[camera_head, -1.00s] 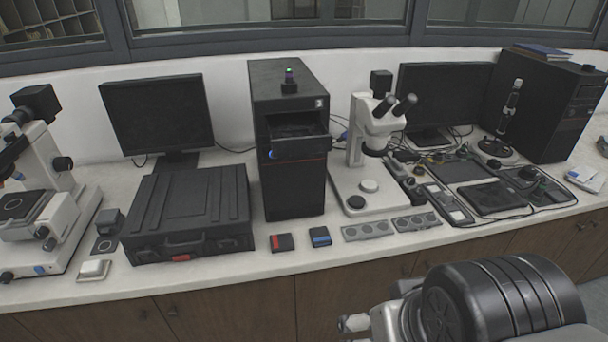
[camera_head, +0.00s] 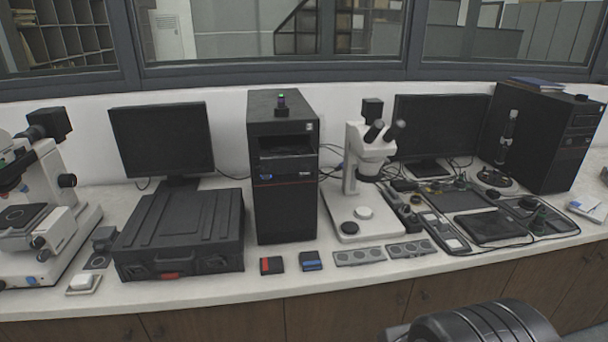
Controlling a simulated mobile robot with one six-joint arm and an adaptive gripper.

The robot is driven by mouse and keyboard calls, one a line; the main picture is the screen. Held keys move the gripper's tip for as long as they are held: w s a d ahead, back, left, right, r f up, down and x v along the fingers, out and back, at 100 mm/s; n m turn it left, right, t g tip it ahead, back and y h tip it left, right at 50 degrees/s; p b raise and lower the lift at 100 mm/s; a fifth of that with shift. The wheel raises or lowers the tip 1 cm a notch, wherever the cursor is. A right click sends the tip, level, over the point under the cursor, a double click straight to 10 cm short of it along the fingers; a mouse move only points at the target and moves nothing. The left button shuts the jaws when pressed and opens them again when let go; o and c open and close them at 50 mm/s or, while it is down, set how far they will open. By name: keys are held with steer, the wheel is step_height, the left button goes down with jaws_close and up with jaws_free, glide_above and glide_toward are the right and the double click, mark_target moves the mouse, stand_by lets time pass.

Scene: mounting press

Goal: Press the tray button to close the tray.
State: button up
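A black tower unit (camera_head: 284,215) stands on the counter left of centre. Its upper front has a dark opening, with a tray front (camera_head: 287,168) at its lower edge. How far the tray stands out is hard to tell from this angle. A small blue mark shows at the left of the tray front. A small black device (camera_head: 281,108) with a green-lit top stands on the tower. Which part is the tray button cannot be told. My gripper is out of view; only a rounded black part of my arm shows at the bottom right.
A black case (camera_head: 182,232) stands left of the tower and a white microscope (camera_head: 372,150) right of it. A red-and-black block (camera_head: 271,265) and a blue-and-black block (camera_head: 311,261) lie in front. Grey strips (camera_head: 360,257) lie to their right along the counter's front.

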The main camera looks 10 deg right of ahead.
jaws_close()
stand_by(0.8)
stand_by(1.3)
